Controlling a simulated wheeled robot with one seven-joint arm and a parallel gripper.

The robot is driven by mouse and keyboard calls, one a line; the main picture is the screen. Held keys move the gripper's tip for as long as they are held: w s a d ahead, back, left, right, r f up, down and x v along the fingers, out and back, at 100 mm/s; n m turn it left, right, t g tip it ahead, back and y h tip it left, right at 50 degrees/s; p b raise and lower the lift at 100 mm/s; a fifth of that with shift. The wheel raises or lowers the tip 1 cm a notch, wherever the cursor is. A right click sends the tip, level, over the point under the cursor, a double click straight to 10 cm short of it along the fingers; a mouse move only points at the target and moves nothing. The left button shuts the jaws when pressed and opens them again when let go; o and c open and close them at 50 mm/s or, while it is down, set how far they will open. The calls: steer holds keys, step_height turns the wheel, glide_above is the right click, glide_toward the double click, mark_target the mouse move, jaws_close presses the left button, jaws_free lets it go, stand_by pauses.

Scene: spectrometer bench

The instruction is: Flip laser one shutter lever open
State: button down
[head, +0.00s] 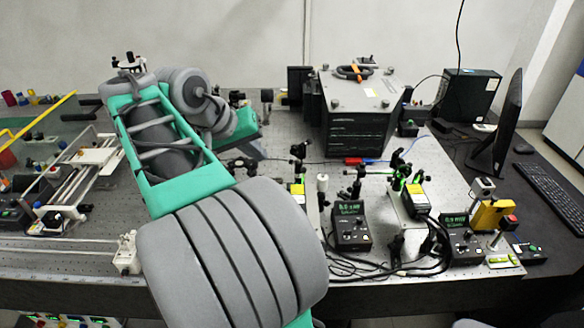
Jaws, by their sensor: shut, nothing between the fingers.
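Two small optical units with yellow labels stand on the perforated bench (282,225), a left unit (297,189) and a right unit (414,200) with green glowing parts beside it. A left control box (351,228) and a right control box (462,242) have green lit displays. I cannot read which one belongs to laser one, and I cannot make out a shutter lever or its position. My teal and grey arm reaches up from the bottom middle and bends right near the back of the bench. My gripper cannot be made out; my own arm covers that area.
A large dark instrument box (358,115) stands at the back middle. A monitor (504,120) and keyboard (553,180) are at the right. A yellow block (493,215) sits near the right corner. Black cables (390,264) loop along the front. A railed frame (82,170) occupies the left.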

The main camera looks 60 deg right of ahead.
steer(key=s+d+f, duration=0.1)
steer(key=d+f, duration=0.1)
steer(key=s+d+f, duration=0.2)
steer(key=d+f, duration=0.1)
steer(key=s+d+f, duration=0.1)
steer(key=d+f, duration=0.2)
steer(key=shift+s+f, duration=0.2)
steer(key=shift+s, duration=0.15)
stand_by(0.4)
